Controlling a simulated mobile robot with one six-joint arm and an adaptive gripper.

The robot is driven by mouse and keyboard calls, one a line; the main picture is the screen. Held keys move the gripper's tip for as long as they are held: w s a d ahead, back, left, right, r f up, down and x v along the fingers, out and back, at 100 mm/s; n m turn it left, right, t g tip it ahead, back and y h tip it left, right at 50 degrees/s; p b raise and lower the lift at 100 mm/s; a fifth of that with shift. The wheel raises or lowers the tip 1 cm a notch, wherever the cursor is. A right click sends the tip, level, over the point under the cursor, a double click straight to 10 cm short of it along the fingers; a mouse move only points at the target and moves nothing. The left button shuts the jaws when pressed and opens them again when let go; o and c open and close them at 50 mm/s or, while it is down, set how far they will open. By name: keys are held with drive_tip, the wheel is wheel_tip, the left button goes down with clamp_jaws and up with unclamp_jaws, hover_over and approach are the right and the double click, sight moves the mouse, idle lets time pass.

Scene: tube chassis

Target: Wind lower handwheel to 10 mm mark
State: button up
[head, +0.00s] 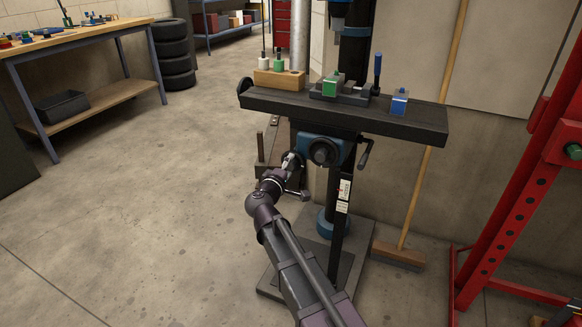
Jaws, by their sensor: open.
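A drill press stands at the middle, with a blue housing (336,141) under its dark table (340,107). A round black handwheel (322,151) sits on the front of this housing. A black crank handle (365,153) hangs at the housing's right side. A white scale strip (344,190) runs down the dark post below; its marks are too small to read. My gripper (291,161) is open at the housing's left side, beside the round handwheel. Dark parts behind the gripper are partly hidden, and I cannot tell whether its fingers touch them.
A green block in a vise (345,91), a blue block (399,101) and a wooden tool holder (279,78) stand on the press table. A broom (399,256) leans behind at right. A red frame (520,190) stands far right. The floor at left is clear.

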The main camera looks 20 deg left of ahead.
drive_tip(key=s, duration=1.2)
drive_tip(key=shift+a, duration=0.45)
drive_tip(key=shift+m, duration=0.3)
drive_tip(key=m, duration=0.9)
drive_tip(key=s+m, duration=0.1)
drive_tip(key=m, duration=0.4)
drive_tip(key=shift+s+a+f, duration=0.1)
drive_tip(key=shift+f, duration=0.05)
drive_tip(key=w, duration=0.9)
drive_tip(key=w+d, duration=0.1)
drive_tip(key=w, duration=0.3)
drive_tip(key=shift+w, duration=0.4)
